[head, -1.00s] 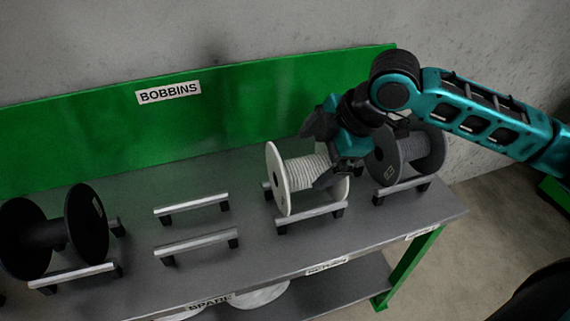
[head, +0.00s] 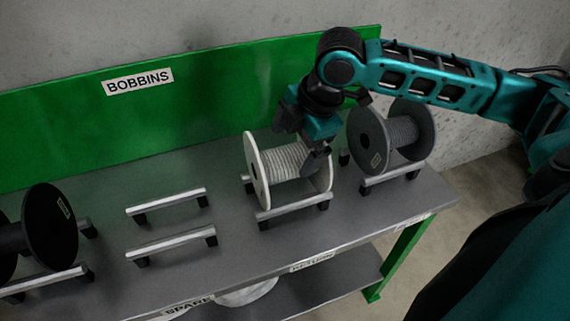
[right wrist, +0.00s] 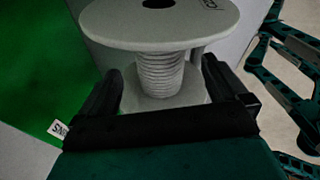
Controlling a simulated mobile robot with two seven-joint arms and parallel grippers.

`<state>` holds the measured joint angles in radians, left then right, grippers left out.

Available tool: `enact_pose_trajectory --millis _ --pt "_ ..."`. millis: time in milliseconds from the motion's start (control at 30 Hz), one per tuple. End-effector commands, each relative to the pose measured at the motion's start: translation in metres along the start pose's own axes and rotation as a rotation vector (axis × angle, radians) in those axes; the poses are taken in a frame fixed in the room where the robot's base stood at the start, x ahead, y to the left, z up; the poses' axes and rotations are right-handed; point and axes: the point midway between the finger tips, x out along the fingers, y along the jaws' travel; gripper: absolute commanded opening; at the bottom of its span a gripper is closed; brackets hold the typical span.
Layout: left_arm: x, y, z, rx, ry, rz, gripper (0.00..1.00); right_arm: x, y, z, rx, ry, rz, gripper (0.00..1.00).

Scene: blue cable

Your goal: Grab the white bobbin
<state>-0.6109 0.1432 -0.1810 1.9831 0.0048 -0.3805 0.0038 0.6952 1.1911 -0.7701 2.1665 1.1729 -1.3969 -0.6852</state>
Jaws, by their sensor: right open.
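The white bobbin (head: 290,160), wound with light grey cable, rests on its side on a pair of metal rails (head: 292,208) on the grey bench. My right gripper (head: 304,148) is over the bobbin's wound core, partly hiding it and the right flange. In the right wrist view the bobbin (right wrist: 160,72) shows its flange and wound core, and the fingers of my right gripper (right wrist: 162,95) stand apart on either side of the core. The gripper is open. My left gripper is not in view.
A dark grey bobbin (head: 372,140) sits on rails close to the right, near my right arm. A black bobbin (head: 50,225) is at the left. Empty rails (head: 170,242) lie between. A green back panel (head: 200,120) rises behind the bench.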

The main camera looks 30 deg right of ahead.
Motion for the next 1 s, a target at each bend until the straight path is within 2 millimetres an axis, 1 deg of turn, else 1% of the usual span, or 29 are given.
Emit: enact_pose_trajectory --millis 167,300,400,500,667,1000 --pt "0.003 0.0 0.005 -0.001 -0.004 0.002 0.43 0.015 -0.001 -0.001 -0.001 0.001 -0.002 0.99" --pt "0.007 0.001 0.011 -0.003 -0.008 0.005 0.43 0.037 -0.002 -0.002 -0.001 0.003 -0.002 0.99" --pt "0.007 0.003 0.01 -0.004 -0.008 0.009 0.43 0.05 -0.001 -0.002 0.0 0.001 -0.002 0.99" --pt "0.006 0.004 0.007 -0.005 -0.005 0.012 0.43 0.054 -0.001 -0.002 -0.001 0.001 -0.001 0.99" --pt "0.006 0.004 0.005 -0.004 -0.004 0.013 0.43 0.053 0.0 -0.002 -0.001 0.001 0.0 0.99" --pt "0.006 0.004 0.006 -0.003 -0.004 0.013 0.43 0.053 0.0 -0.002 -0.001 0.0 0.0 0.67"
